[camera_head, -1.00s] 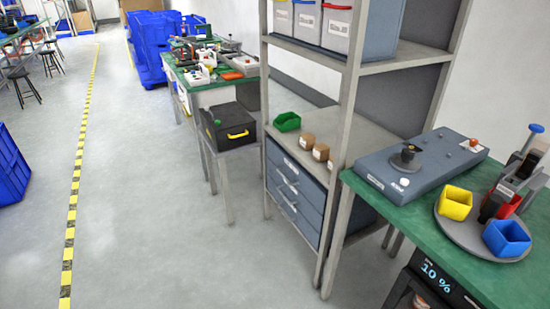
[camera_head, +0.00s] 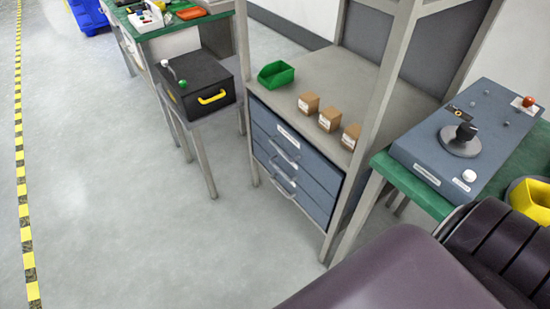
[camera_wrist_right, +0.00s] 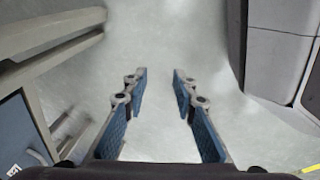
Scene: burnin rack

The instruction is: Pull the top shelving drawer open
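The shelving rack holds a stack of blue-grey drawers under its shelf. The top drawer (camera_head: 300,140) has a white label and a grey bar handle (camera_head: 284,153), and it looks closed. More drawers (camera_head: 306,190) with handles sit below it. In the right wrist view my right gripper (camera_wrist_right: 159,80) is open and empty, with its blue-padded fingers apart over bare floor. A blue-grey drawer front (camera_wrist_right: 18,128) with a label shows at that view's left edge, to the left of the fingers and apart from them. My left gripper is in neither current view.
The shelf (camera_head: 350,90) above the drawers carries a green bin (camera_head: 276,75) and small brown boxes (camera_head: 329,118). A black case (camera_head: 200,85) stands on a stand to the left. A green workbench (camera_head: 410,185) adjoins at right. Floor before the drawers is clear.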

